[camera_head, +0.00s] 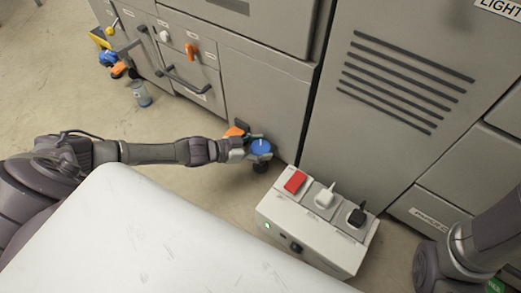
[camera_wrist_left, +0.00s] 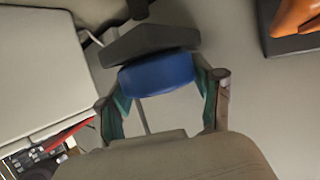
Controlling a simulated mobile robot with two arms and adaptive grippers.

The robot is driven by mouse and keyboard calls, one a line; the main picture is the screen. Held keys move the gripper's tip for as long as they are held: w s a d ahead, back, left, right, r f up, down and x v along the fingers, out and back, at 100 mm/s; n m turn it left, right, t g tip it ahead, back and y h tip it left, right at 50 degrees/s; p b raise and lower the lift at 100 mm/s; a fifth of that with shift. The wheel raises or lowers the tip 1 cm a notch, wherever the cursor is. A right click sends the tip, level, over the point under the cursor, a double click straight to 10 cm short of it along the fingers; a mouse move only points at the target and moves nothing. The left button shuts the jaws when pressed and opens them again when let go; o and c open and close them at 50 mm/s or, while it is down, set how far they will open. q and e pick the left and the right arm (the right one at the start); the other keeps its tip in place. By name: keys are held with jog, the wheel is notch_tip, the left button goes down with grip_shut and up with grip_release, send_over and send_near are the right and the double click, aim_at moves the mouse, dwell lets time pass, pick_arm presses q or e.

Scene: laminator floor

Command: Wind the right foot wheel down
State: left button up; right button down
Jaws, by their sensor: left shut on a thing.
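The right foot wheel is a blue disc (camera_head: 261,147) low at the front bottom edge of the grey machine, above a dark foot. In the left wrist view the blue wheel (camera_wrist_left: 157,75) sits between my two fingers, against a dark grey block. My left gripper (camera_head: 251,148) reaches it from the left and is shut on it; the fingers (camera_wrist_left: 163,100) touch its sides. The far side of the wheel is hidden. My right arm shows at the lower right, but its gripper is out of view.
An orange part (camera_head: 235,131) sits right beside the wheel. A white power box (camera_head: 310,240) with a red switch and plugs stands close on its right. Open floor lies left of the gripper.

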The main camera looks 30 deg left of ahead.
pick_arm(q)
jog(key=shift+m+g+h+b, duration=0.3)
jog(key=shift+m+g+h, duration=0.1)
jog(key=shift+m+h, duration=0.15)
jog(key=o, duration=1.1)
jog(key=shift+o, duration=0.2)
jog(key=v, duration=1.2)
